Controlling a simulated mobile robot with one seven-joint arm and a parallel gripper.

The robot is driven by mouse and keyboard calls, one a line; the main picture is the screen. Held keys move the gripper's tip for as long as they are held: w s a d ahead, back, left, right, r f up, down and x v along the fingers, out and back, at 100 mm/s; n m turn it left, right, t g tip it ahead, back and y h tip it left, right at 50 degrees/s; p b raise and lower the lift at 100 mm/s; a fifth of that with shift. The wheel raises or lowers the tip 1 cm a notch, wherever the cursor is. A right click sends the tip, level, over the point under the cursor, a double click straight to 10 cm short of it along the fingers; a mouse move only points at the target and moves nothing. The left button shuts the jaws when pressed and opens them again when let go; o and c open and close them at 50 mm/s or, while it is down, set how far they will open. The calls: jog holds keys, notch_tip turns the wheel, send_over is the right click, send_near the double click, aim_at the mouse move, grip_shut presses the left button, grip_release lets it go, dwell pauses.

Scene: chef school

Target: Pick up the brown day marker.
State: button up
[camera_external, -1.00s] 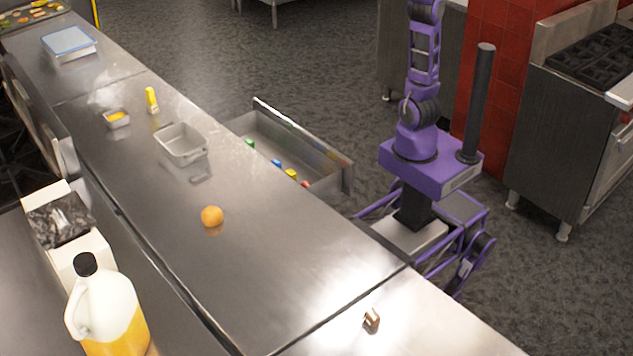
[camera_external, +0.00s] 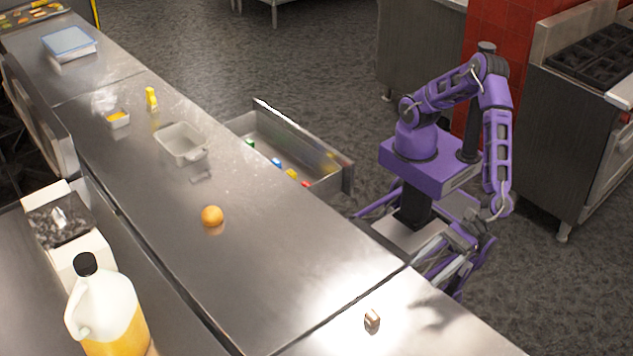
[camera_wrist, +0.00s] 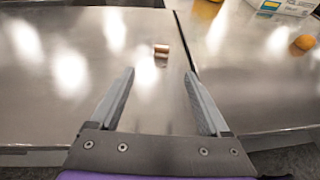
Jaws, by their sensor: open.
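The brown day marker (camera_external: 372,319) is a small brown and whitish piece on the metal counter, near the seam between two counter sections. It also shows in the wrist view (camera_wrist: 161,51), beyond my fingertips and roughly centred between them. My gripper (camera_wrist: 159,73) is open and empty. In the external view my gripper (camera_external: 430,257) is beside the counter's right edge, to the upper right of the marker and apart from it.
An orange (camera_external: 212,216) lies mid-counter. A metal pan (camera_external: 182,144) and small tray (camera_external: 117,119) stand farther back. An open drawer (camera_external: 335,180) with several coloured items juts from the counter. A juice jug (camera_external: 105,305) stands lower left. The counter around the marker is clear.

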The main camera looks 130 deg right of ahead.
send_near(376, 313)
jog(key=x, duration=0.5)
jog(key=shift+w+a+r, duration=0.1)
jog(key=shift+w+a, duration=0.05)
jog(key=shift+w, duration=0.05)
jog(key=shift+x, duration=2.7)
jog(key=shift+s, duration=0.1)
jog(key=shift+c, duration=0.3)
grip_shut()
